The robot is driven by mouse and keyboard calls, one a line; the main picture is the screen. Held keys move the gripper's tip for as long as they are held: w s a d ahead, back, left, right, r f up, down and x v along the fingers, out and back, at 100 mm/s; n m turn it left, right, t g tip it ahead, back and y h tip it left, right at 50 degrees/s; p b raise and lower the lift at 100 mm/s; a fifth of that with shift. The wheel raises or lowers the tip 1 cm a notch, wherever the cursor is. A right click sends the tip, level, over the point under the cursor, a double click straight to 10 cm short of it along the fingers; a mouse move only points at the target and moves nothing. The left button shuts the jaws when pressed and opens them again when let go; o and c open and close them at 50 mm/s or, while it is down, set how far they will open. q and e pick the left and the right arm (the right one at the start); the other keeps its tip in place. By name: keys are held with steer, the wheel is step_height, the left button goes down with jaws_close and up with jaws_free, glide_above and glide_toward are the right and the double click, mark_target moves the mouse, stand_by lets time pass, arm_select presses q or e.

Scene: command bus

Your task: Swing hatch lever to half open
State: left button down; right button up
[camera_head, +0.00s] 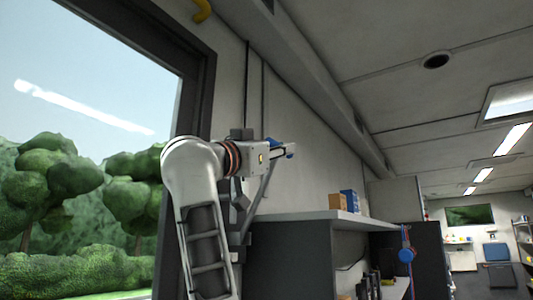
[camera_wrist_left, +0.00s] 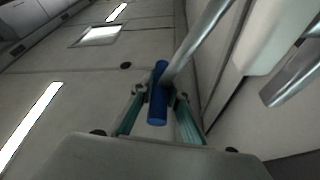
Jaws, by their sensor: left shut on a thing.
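The hatch lever is a grey metal bar (camera_head: 262,190) that slants up along the wall beside the window in the head view. In the left wrist view the bar (camera_wrist_left: 195,45) runs from the upper right down to a blue cylindrical grip (camera_wrist_left: 158,112). My left gripper (camera_head: 284,152) is at the lever's upper end in the head view, with bits of blue showing at its fingers. In the left wrist view the fingers of my left gripper (camera_wrist_left: 160,96) are on both sides of the blue grip, shut on it. My right gripper is not in view.
A large window (camera_head: 75,90) with a dark frame is at the left. A shelf (camera_head: 300,215) with an orange box (camera_head: 338,203) and a blue box (camera_head: 350,200) stands right of the lever. A blue round item (camera_head: 406,255) hangs farther right. Open aisle lies beyond.

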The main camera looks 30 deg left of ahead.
arm_select(q)
steer(key=shift+d+f+m+h, duration=0.3)
steer(key=shift+d+f+m, duration=0.1)
steer(key=shift+d+m, duration=0.15)
steer(key=shift+d+f+m+h, duration=0.35)
steer(key=shift+d+m, duration=0.1)
steer(key=shift+d, duration=0.2)
steer(key=c, duration=2)
jaws_free()
steer(key=shift+o, duration=0.2)
steer(key=shift+s, duration=0.1)
steer(key=v, duration=1.2)
steer(key=shift+r, duration=0.2)
